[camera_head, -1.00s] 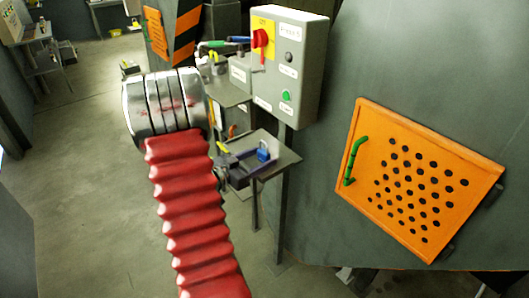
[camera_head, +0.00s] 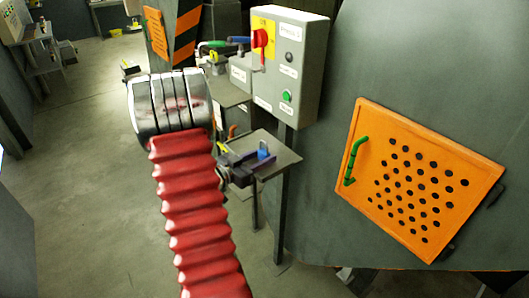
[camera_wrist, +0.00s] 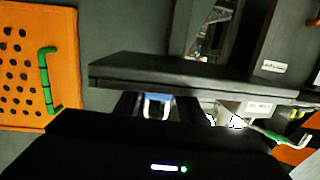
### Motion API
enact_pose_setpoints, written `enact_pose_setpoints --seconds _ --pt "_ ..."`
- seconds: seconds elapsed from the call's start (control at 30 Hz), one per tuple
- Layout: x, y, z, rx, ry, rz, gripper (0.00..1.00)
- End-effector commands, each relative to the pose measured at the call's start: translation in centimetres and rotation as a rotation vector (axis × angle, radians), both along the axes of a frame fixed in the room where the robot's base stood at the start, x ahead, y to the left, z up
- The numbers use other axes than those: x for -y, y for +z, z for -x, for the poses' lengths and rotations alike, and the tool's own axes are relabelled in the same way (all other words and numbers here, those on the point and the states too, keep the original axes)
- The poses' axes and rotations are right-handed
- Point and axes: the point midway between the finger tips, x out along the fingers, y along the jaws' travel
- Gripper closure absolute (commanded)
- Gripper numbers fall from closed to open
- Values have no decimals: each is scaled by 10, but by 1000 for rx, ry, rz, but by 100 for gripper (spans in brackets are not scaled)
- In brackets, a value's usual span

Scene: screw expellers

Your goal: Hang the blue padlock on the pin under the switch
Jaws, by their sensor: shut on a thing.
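The blue padlock (camera_head: 263,150) is at the small grey shelf (camera_head: 282,158) below the control box. My gripper (camera_head: 255,163) is around it, shut on it. In the wrist view the padlock (camera_wrist: 157,101) shows between the two dark fingers (camera_wrist: 157,110), with its pale shackle and some blue visible; the rest is hidden behind the gripper body. I cannot tell whether it touches the shelf. The red switch (camera_head: 260,38) is on a yellow plate on the grey box (camera_head: 309,62), above the shelf. The pin under it is too small to make out clearly.
The shelf edge (camera_wrist: 200,75) spans the wrist view just beyond the fingers. Another shelf left of the box holds tools with blue and green handles (camera_head: 238,40). An orange perforated panel (camera_head: 420,180) with a green handle is at right. The floor at left is clear.

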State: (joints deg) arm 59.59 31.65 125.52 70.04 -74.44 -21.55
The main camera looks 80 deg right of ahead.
Motion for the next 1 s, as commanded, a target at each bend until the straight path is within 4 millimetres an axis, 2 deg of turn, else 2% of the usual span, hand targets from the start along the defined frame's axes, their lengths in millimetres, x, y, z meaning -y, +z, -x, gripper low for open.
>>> enact_pose_setpoints --seconds 0.27,1.0 --pt "-1 3 -1 0 0 1 84" --pt "-13 29 -12 1 0 2 84"
